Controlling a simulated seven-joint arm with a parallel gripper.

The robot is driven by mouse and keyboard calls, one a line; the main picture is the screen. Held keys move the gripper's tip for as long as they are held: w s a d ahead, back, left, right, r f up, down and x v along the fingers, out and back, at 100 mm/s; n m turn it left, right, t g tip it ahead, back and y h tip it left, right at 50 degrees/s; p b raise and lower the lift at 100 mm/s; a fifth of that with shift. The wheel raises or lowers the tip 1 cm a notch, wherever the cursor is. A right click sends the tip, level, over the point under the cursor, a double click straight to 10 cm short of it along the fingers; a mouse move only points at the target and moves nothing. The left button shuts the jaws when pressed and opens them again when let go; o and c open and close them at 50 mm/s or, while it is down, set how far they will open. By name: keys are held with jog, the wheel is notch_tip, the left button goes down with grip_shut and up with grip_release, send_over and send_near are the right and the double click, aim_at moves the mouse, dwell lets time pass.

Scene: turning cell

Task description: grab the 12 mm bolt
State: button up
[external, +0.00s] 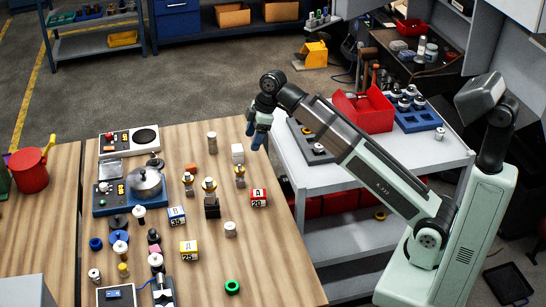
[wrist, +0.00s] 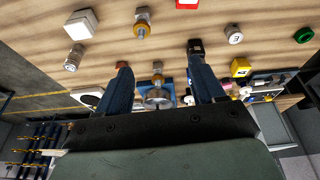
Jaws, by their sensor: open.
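No piece in view can be told for certain as the 12 mm bolt; markings are too small to read. Several brass-collared metal pieces stand on the wooden table, one at the right (external: 240,175), one on a dark block (external: 210,188), one at the left (external: 188,182). A plain metal cylinder (external: 212,143) stands farther back. My gripper (external: 255,132) is above the table's right edge, open and empty, apart from all of these. In the wrist view its two blue fingers (wrist: 159,62) are spread, and a brass-collared piece (wrist: 142,23) stands beyond them.
A white block (external: 238,152) and a red numbered block (external: 258,198) stand near the right-hand pieces. A white cart with a red bin (external: 365,110) is right of the table. The table's front right is mostly clear.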

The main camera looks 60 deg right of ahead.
jog(key=m+g+h, duration=0.2)
jog(key=m+g, duration=0.1)
jog(key=m, duration=1.5)
send_over(240, 169)
jog(key=f, duration=0.2)
jog(key=w+f, duration=0.1)
jog(key=f, duration=0.1)
jog(key=shift+d+f, duration=0.2)
jog(key=shift+f, duration=0.05)
jog(key=m, duration=0.3)
jog(key=shift+s+m, duration=0.2)
jog(key=shift+m, duration=0.1)
jog(key=m, duration=0.3)
jog(key=shift+f+m, duration=0.1)
jog(key=shift+m, duration=0.2)
jog(key=shift+s+f, duration=0.1)
jog(key=shift+f, duration=6.75)
jog(key=shift+c, duration=0.4)
